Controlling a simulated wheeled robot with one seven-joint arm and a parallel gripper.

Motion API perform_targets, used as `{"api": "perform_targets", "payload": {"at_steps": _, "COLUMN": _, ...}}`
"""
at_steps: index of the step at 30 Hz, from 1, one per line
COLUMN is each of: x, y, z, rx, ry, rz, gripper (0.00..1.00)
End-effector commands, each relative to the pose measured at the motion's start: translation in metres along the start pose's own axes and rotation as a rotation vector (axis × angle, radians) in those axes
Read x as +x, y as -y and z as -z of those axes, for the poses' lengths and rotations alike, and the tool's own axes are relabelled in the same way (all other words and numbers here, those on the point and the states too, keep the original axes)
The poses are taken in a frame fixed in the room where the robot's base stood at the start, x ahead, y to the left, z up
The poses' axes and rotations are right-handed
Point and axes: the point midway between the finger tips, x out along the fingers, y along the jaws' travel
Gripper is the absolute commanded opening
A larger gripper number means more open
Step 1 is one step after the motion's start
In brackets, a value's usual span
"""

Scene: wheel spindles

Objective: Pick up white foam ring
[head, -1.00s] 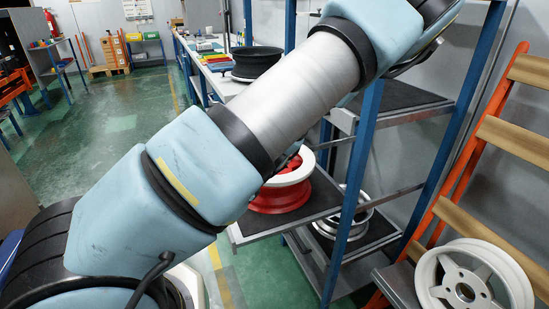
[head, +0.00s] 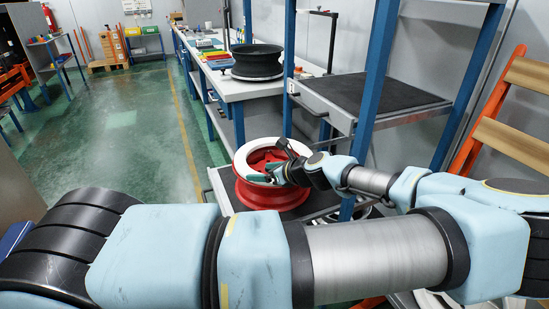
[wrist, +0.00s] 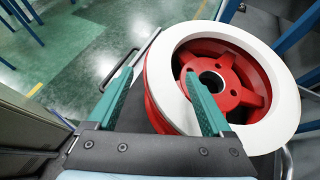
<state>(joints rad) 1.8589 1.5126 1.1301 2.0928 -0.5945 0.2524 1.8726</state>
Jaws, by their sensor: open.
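The white foam ring (head: 241,153) lies flat on top of a red wheel rim (head: 270,194) in the head view. In the wrist view the ring (wrist: 284,82) encircles the top of the red rim (wrist: 250,95). My gripper (head: 277,163) is at the ring's right part in the head view. In the wrist view my gripper (wrist: 158,78) has its two green fingers spread apart. The right finger overlaps the ring's left part in the picture and the left finger is outside it. Whether a finger touches the ring I cannot tell. Nothing is held.
The red rim stands on a dark pull-out shelf (head: 222,190) of a blue-posted rack (head: 372,80). An empty dark shelf (head: 385,95) is above to the right. A workbench (head: 225,85) with a black wheel (head: 257,60) stands behind. Green floor is open at the left.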

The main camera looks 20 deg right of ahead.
Motion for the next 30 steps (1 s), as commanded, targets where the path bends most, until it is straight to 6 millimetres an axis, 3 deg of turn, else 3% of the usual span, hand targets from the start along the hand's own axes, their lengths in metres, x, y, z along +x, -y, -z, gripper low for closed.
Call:
{"api": "perform_targets", "payload": {"at_steps": 5, "x": 0.012, "y": 0.000, "z": -0.001, "rx": 0.000, "ry": 0.000, "rz": -0.001, "gripper": 0.84}}
{"api": "perform_targets", "payload": {"at_steps": 15, "x": 0.055, "y": 0.000, "z": 0.001, "rx": -0.001, "ry": -0.002, "rz": 0.001, "gripper": 0.84}}
{"api": "perform_targets", "payload": {"at_steps": 23, "x": 0.058, "y": 0.000, "z": 0.003, "rx": 0.000, "ry": -0.002, "rz": 0.002, "gripper": 0.84}}
{"api": "perform_targets", "payload": {"at_steps": 30, "x": 0.058, "y": 0.000, "z": 0.003, "rx": 0.000, "ry": -0.002, "rz": 0.002, "gripper": 0.58}}
